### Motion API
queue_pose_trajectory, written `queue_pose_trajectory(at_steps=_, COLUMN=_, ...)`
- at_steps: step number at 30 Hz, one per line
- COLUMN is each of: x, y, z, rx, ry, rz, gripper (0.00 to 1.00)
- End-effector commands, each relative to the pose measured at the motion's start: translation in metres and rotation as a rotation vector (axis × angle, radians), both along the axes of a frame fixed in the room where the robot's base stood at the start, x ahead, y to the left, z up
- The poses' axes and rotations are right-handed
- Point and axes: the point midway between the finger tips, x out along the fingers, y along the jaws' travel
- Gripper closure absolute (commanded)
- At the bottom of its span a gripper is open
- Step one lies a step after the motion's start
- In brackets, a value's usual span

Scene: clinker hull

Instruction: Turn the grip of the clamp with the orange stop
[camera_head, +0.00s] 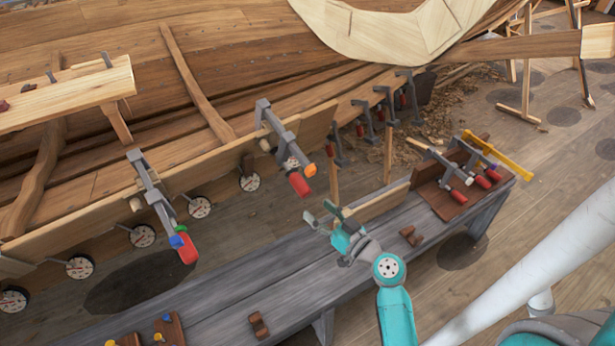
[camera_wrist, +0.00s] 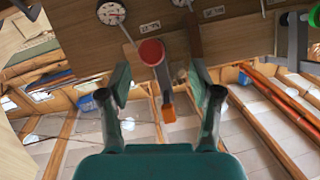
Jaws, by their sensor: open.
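The clamp with the orange stop (camera_head: 310,169) hangs on the upper edge of the plank, with a grey bar (camera_head: 278,127) and a red grip (camera_head: 299,184) at its lower end. In the wrist view the red grip (camera_wrist: 152,52) is seen nearly end-on, with the orange stop (camera_wrist: 168,112) below it. My gripper (camera_head: 323,215) is open and empty, below and right of the grip in the head view. In the wrist view the grip appears between the two spread fingers, nearer the upper part of the gap; no contact shows.
Another clamp (camera_head: 160,200) with blue and green parts and a red grip hangs on the left. Round dials (camera_head: 249,182) line the plank. A grey bench (camera_head: 240,285) below carries wooden blocks and, at right, several clamps on a wooden rack (camera_head: 440,200).

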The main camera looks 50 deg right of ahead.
Motion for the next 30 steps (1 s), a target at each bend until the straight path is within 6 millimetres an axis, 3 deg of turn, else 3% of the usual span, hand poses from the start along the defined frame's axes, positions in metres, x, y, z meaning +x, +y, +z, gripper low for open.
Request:
queue_pose_trajectory(at_steps=8, x=0.017, y=-0.01, z=0.009, rx=-0.014, ry=-0.022, rz=0.012, gripper=0.36)
queue_pose_trajectory(at_steps=21, x=0.089, y=-0.015, z=0.009, rx=-0.013, ry=-0.024, rz=0.011, gripper=0.36)
queue_pose_trajectory(at_steps=30, x=0.111, y=-0.017, z=0.008, rx=-0.011, ry=-0.022, rz=0.009, gripper=0.36)
